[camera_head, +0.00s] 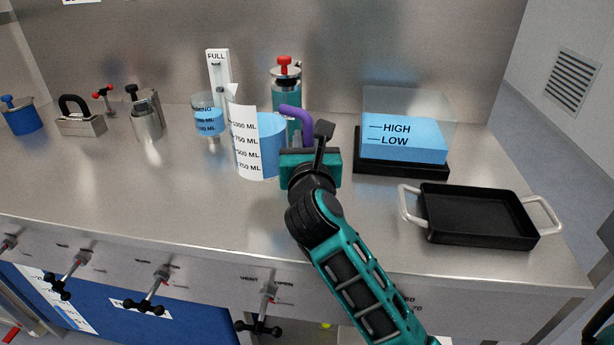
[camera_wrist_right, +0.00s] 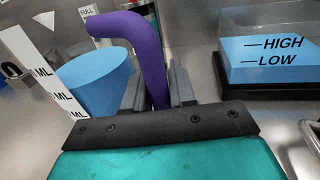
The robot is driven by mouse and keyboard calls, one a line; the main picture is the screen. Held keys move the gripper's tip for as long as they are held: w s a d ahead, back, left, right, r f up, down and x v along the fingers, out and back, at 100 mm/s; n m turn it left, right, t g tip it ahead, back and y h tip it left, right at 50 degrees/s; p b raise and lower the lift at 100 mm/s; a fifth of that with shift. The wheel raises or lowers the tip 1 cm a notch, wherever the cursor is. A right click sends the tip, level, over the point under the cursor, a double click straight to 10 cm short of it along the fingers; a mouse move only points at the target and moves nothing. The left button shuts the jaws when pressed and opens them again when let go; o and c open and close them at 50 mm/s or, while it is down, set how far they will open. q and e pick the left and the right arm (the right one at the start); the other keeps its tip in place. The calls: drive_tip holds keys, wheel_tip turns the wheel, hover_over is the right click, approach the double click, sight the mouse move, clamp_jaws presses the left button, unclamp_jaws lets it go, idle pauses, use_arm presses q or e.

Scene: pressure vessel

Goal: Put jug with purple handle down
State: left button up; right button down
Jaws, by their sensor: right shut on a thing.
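The jug with the purple handle (camera_head: 262,150) is at the middle of the steel counter, with a white scale on its side and blue liquid in it. The jug looks upright; I cannot tell whether its base touches the counter. Its purple handle (camera_head: 297,122) is on the right side. My right gripper (camera_head: 309,150) is at the handle. In the right wrist view the two fingers (camera_wrist_right: 160,88) are shut around the purple handle (camera_wrist_right: 146,50), with the blue jug body (camera_wrist_right: 97,82) to the left.
A clear tank marked HIGH and LOW (camera_head: 403,137) stands right of the jug, on a black base. A black tray with pale handles (camera_head: 478,215) is at the right front. A red-topped cylinder (camera_head: 286,80) and a smaller beaker (camera_head: 208,115) stand behind. The counter's front left (camera_head: 130,190) is clear.

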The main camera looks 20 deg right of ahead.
wheel_tip(320, 180, down, 6)
drive_tip(key=shift+r+b, duration=0.1)
drive_tip(key=shift+b, duration=0.95)
use_arm(q)
drive_tip(key=shift+w+d+f, duration=0.25)
drive_tip(key=shift+d+f, duration=0.05)
drive_tip(key=shift+d, duration=0.25)
use_arm(e)
drive_tip(key=shift+f, duration=0.25)
drive_tip(key=c, duration=0.9)
unclamp_jaws()
use_arm(q)
drive_tip(key=shift+f, duration=0.1)
